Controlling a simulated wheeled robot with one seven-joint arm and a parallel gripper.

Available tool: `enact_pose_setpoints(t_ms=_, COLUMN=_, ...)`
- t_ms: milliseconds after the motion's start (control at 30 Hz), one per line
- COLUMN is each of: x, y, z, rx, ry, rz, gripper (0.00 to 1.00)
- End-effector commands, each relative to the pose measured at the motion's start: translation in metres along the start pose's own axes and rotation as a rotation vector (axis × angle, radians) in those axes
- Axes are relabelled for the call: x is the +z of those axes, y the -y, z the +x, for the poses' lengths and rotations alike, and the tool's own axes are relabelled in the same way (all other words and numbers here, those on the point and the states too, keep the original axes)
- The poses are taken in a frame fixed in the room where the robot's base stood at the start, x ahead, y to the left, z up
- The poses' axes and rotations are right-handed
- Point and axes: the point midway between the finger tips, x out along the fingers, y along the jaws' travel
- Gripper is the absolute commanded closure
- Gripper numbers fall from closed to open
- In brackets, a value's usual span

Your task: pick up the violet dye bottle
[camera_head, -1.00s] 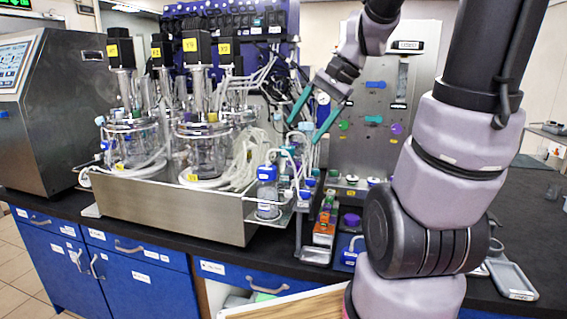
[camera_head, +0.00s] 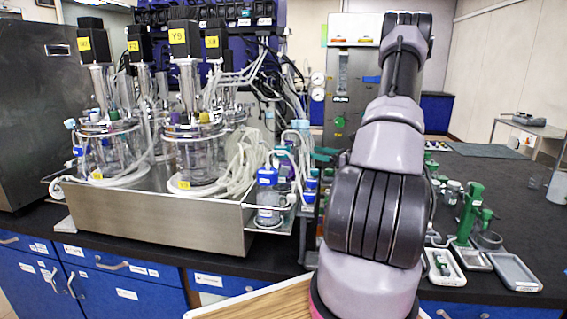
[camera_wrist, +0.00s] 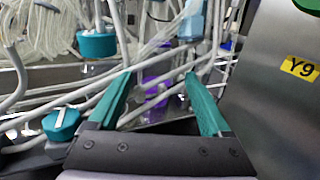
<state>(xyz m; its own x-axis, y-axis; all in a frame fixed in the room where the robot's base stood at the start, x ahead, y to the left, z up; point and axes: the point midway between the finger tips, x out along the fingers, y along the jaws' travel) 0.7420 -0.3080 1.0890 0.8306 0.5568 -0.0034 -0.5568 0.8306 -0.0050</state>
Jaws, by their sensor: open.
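A violet bottle (camera_wrist: 154,90) shows in the wrist view, partly hidden by pale tubes that cross in front of it. My gripper (camera_wrist: 157,78) is open, with one teal finger to the left of the violet bottle and one to the right in the picture. The bottle appears beyond the fingertips; I cannot tell the exact gap, and nothing is held. In the head view my teal fingers (camera_head: 324,155) show just left of my arm, by the right end of the steel tray. The violet bottle is not clear in that view.
The steel tray (camera_head: 160,222) holds glass reactor vessels (camera_head: 195,150) and many loose tubes. A clear blue-capped bottle (camera_head: 268,195) stands at its right end. Teal-capped fittings (camera_wrist: 97,45) and a steel panel (camera_wrist: 285,110) flank my gripper. Green equipment (camera_head: 468,212) stands right of my arm.

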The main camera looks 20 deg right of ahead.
Motion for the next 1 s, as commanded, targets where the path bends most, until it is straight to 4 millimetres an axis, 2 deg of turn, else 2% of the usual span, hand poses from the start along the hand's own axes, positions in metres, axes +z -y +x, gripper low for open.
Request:
enact_pose_setpoints(t_ms=300, x=-0.001, y=0.001, z=0.045, rx=-0.006, ry=0.005, rz=0.006, gripper=0.18)
enact_pose_setpoints(t_ms=533, x=0.001, y=0.0, z=0.063, rx=-0.004, ry=0.004, rz=0.005, gripper=0.18)
enact_pose_setpoints(t_ms=800, x=0.005, y=-0.002, z=0.101, rx=-0.005, ry=0.004, rz=0.005, gripper=0.18)
enact_pose_setpoints(t_ms=1000, x=0.004, y=-0.002, z=0.106, rx=-0.008, ry=0.003, rz=0.006, gripper=0.18)
